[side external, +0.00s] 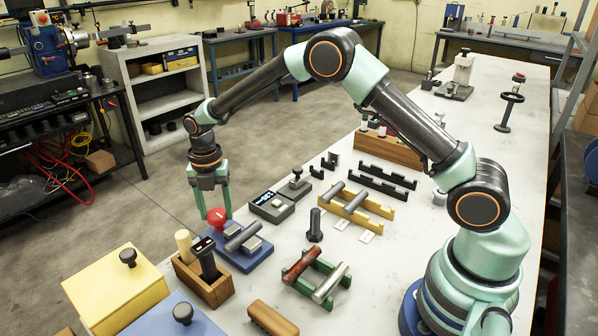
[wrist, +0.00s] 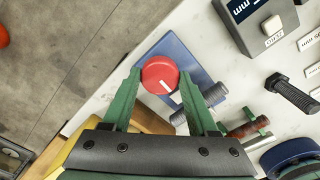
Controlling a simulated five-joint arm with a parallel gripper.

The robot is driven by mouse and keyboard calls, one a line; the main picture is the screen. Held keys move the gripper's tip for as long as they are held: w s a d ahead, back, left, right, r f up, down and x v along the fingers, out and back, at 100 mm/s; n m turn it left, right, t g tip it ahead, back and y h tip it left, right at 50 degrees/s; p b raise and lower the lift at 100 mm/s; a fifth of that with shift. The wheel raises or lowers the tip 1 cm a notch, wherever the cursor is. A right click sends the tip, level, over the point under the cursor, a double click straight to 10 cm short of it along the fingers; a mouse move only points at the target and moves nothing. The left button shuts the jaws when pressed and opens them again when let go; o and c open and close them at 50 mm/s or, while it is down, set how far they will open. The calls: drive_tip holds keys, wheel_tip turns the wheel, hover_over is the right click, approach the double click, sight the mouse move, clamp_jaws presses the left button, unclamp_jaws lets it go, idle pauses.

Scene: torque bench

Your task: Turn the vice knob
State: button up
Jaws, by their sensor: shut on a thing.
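The red vice knob (side external: 217,217) sits at the left end of the small blue vice (side external: 243,264), which stands near the bench's edge. A grey rod (side external: 242,237) lies across the vice's grey jaws. My gripper (side external: 214,210) points down from above, with its green fingers on either side of the knob. In the wrist view the round knob (wrist: 160,75) shows between the two fingers (wrist: 159,78), shut on it. A white line on its face runs toward the lower right. The fingers partly hide the vice.
A wooden holder (side external: 203,284) with upright handles stands close in front of the vice. A yellow box (side external: 117,288) with a black knob is at left. A grey display box (side external: 271,206) sits just behind, and a black bolt (side external: 314,226) stands at right.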

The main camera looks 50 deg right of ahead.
drive_tip(key=m, duration=0.5)
drive_tip(key=shift+m, duration=0.4)
drive_tip(key=m, duration=0.6)
drive_tip(key=shift+r, duration=0.1)
drive_tip(key=m, duration=0.6)
drive_tip(key=shift+m, duration=0.3)
drive_tip(key=m, duration=0.5)
drive_tip(key=shift+m, duration=0.3)
drive_tip(key=m, duration=0.9)
drive_tip(key=shift+m, duration=0.4)
drive_tip(key=m, duration=0.5)
drive_tip(key=shift+m, duration=2.8)
